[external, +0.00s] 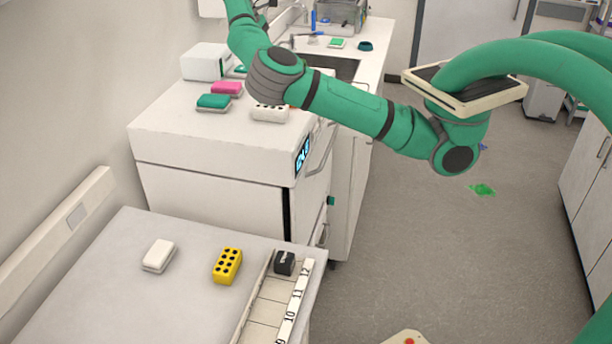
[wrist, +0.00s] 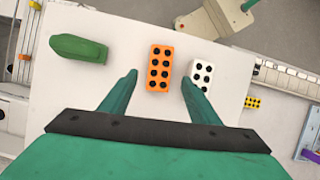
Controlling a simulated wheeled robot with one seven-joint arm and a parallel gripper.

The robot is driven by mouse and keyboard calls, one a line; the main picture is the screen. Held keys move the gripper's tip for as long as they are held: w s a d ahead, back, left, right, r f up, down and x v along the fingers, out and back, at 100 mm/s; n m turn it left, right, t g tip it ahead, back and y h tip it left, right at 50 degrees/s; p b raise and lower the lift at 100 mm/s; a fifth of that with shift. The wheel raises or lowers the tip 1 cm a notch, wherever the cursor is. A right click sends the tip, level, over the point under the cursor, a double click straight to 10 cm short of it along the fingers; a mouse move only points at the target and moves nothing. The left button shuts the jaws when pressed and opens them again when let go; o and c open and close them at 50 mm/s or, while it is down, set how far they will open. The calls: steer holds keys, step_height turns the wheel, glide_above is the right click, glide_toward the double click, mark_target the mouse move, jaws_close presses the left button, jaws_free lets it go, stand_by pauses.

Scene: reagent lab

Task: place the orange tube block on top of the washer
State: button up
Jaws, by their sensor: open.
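The orange tube block (wrist: 160,67), with black holes, rests on a flat white top (wrist: 120,85) in the wrist view. This looks like the top of the washer (external: 180,138), the white machine with a lit display in the external view. My gripper (wrist: 158,80) is open and empty. Its fingers are spread to either side of the block in the picture, and no contact shows. In the external view the gripper cannot be made out.
A white tube block (wrist: 202,72) sits close right of the orange one. A green rounded thing (wrist: 78,48) is on the left. Pink (external: 227,88) and teal (external: 213,102) blocks lie on the washer. The near counter holds a yellow block (external: 227,266) and a white block (external: 158,256).

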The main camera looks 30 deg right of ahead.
steer(key=shift+v, duration=1.6)
